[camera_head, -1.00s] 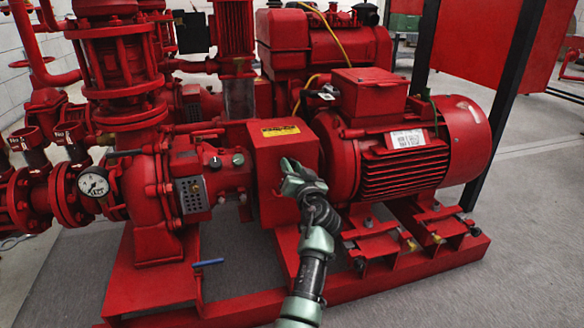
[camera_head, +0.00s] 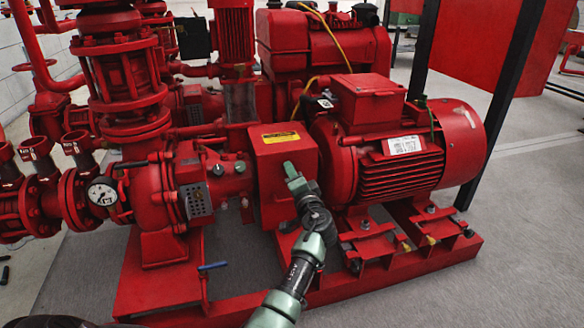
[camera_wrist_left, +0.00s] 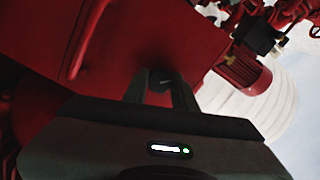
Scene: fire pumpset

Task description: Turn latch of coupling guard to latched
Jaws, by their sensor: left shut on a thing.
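The coupling guard (camera_head: 268,147) is a red box with a yellow label on top, between the pump and the motor. My left gripper (camera_head: 290,168) is at the guard's front face. In the left wrist view, the two fingers (camera_wrist_left: 160,84) are closed around a small dark piece (camera_wrist_left: 160,83) at the red guard surface, which seems to be the latch. The fingers hide most of it, so its turned position cannot be told. My right gripper is in neither view.
The red motor (camera_head: 400,155) stands right of the guard, and the red pump (camera_head: 155,205) with a pressure gauge (camera_head: 103,192) stands left. A blue-handled valve (camera_head: 213,266) sits low in front. The grey floor (camera_head: 80,265) in front is mostly clear.

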